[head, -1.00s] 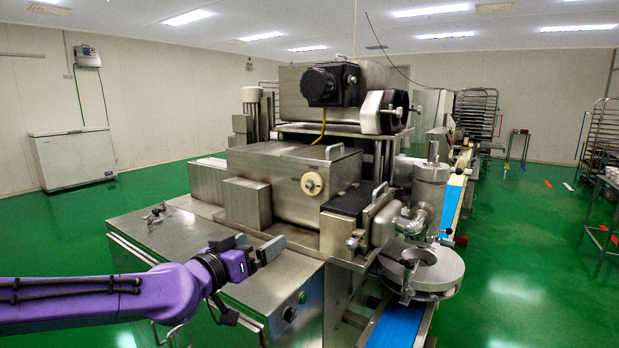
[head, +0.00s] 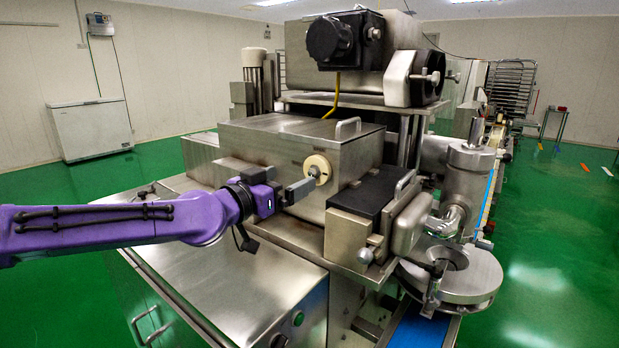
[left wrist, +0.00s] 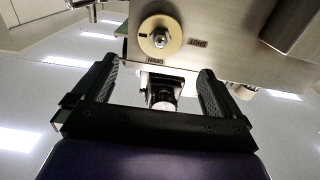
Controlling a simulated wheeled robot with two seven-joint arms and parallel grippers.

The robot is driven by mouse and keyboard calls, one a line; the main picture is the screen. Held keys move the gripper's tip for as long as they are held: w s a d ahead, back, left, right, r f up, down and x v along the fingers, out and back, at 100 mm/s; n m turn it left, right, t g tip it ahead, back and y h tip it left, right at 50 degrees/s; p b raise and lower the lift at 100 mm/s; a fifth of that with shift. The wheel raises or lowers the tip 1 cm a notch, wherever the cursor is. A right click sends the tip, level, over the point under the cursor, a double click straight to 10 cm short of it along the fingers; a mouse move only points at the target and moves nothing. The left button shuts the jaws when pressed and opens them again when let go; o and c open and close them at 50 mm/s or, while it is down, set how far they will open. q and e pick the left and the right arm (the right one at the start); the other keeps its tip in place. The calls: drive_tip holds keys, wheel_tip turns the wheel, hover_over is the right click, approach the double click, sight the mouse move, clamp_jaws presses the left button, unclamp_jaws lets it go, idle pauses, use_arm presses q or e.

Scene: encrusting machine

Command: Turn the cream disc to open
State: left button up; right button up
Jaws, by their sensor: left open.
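The cream disc (head: 317,170) is mounted on the front face of the steel box of the machine (head: 280,150). In the left wrist view the cream disc (left wrist: 160,36) shows a metal knob at its centre, with an "OPEN" label below it and a "SHUT" label to its right. My left gripper (head: 304,187) is open and close to the disc, just left of and below it in the head view. In the left wrist view its two fingers (left wrist: 160,85) stand apart with nothing between them, and the disc appears beyond the fingertips. My right gripper is not in view.
A dark-topped block (head: 373,195) juts out to the right of the disc. A steel cabinet top (head: 230,265) lies below my left arm. A round steel hopper (head: 470,275) stands at the right. Green floor (head: 560,220) is open on the far right.

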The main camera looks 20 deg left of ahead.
sight(315, 169)
use_arm(q)
drive_tip(key=p+x, duration=0.4)
drive_tip(key=x, duration=0.3)
drive_tip(key=shift+w+d+f, duration=0.1)
drive_tip(key=shift+w+f, duration=0.1)
drive_tip(key=shift+w, duration=0.05)
drive_tip(key=shift+w+d, duration=0.1)
drive_tip(key=shift+w, duration=0.3)
drive_tip(key=shift+d, duration=0.1)
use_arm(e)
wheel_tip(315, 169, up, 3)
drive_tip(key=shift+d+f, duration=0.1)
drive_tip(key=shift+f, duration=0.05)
use_arm(q)
drive_tip(key=shift+s, duration=0.1)
drive_tip(key=c, duration=1)
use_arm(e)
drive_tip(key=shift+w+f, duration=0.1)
